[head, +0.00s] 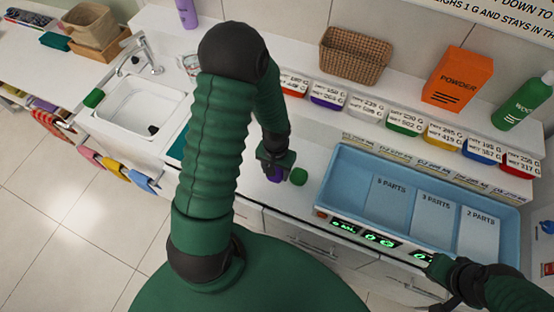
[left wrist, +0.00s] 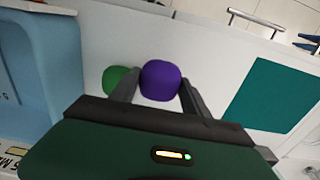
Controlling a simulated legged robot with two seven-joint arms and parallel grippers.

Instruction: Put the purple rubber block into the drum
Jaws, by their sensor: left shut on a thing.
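The purple rubber block (head: 275,176) is at my left gripper (head: 272,160), over the white counter. In the left wrist view the purple block (left wrist: 160,80) sits between the two fingertips of the left gripper (left wrist: 158,92), which is shut on it. A green block (head: 298,176) lies on the counter just right of it; it also shows in the left wrist view (left wrist: 116,78), beyond the left finger. My right gripper (head: 446,278) is at the lower right, near the front of the blue tray; its fingers are too unclear to judge. I cannot make out a drum in either view.
A blue tray (head: 340,165) with labelled compartments and green displays stands right of the blocks. Behind it are several labelled bins, a basket (head: 353,55), an orange powder box (head: 458,78) and a green bottle (head: 523,103). A sink (head: 135,105) is at left.

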